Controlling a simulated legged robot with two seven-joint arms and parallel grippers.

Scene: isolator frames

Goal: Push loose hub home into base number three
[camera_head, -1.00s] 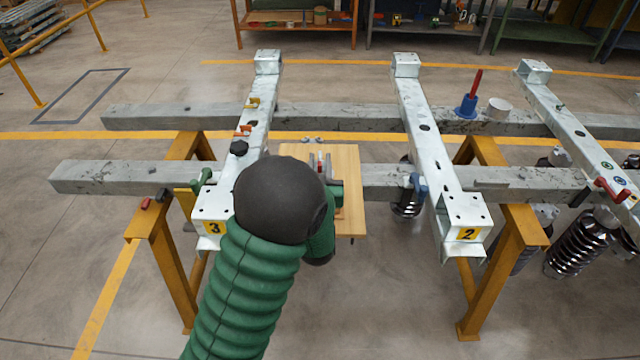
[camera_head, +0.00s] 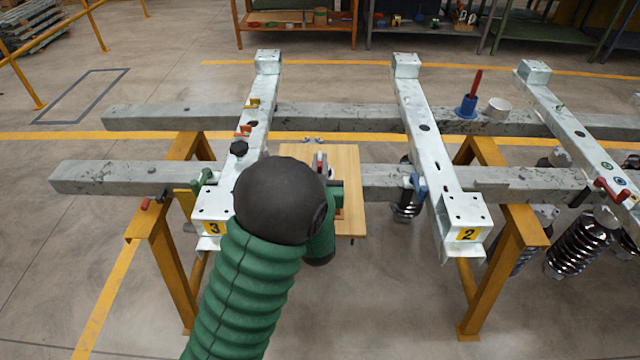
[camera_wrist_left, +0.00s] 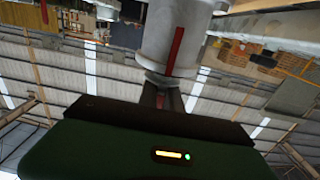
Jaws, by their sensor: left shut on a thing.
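Base number three is the pale metal beam (camera_head: 258,130) with the yellow "3" label (camera_head: 212,228) at its near end. My left gripper (camera_head: 334,195) is just right of this beam, over a wooden board (camera_head: 348,165). My dark, round arm joint covers part of the beam and most of the jaws. In the left wrist view my left gripper (camera_wrist_left: 165,95) is shut on a grey cylindrical hub (camera_wrist_left: 180,45) with a red stripe. A small red-and-pale part shows at the gripper in the head view. Contact between hub and base is hidden. My right gripper is not in view.
Beam number two (camera_head: 430,150) stands to the right. A blue holder with a red handle (camera_head: 467,104) and a pale cup (camera_head: 499,107) are on the back rail (camera_head: 330,117).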

